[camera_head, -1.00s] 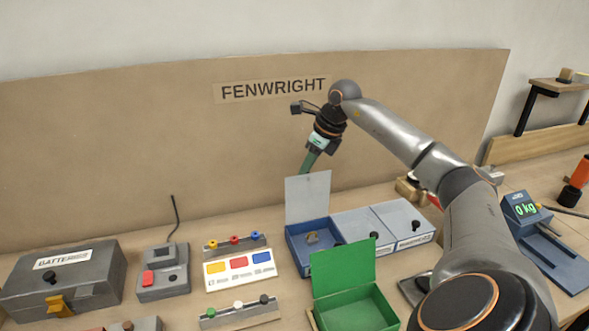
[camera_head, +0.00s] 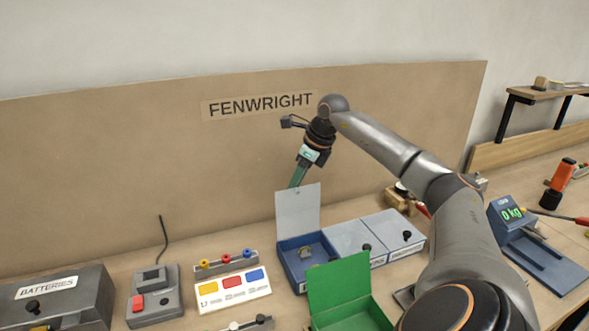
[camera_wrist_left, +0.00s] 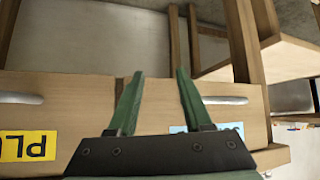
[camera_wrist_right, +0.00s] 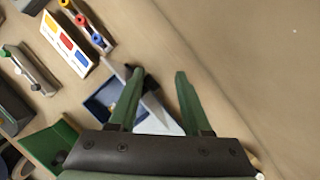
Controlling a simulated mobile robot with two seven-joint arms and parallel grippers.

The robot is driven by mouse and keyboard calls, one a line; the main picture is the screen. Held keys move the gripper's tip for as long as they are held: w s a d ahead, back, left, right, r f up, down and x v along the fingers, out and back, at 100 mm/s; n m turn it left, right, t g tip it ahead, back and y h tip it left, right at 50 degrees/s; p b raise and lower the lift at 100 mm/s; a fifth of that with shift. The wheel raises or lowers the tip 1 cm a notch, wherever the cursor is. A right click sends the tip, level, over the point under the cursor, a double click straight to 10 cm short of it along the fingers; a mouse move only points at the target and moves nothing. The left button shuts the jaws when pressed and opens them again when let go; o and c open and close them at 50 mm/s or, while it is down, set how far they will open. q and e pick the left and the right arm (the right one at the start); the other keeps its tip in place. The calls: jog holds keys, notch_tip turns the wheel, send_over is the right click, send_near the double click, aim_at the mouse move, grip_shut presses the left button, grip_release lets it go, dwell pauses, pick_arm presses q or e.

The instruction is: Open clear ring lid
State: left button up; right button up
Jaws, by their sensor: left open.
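A blue box (camera_head: 292,275) stands on the bench with a row of pale grey lids. Its leftmost lid (camera_head: 298,210) stands upright, and a small tan-grey item (camera_head: 305,253) lies in that open compartment. The two lids to the right, a middle one (camera_head: 357,239) and a right one (camera_head: 396,226), lie shut with dark knobs. No lid's label is readable. My right gripper (camera_head: 297,176) points down just above and behind the raised lid; its fingers (camera_wrist_right: 160,74) are apart with nothing clearly held. My left gripper (camera_wrist_left: 160,73) is open and empty, facing wooden furniture away from the box.
A green open box (camera_head: 340,285) stands in front of the blue box. A scale (camera_head: 535,255) is at right. A tall board (camera_head: 130,180) stands behind.

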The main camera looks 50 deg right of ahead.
jog(key=shift+s+f, duration=0.2)
jog(key=shift+f, duration=0.25)
jog(key=p+v, duration=0.1)
jog(key=v, duration=1.2)
jog(key=shift+w+r+p, duration=0.2)
jog(key=shift+w+p, duration=0.05)
jog(key=shift+p, duration=0.1)
jog(key=shift+a, duration=0.1)
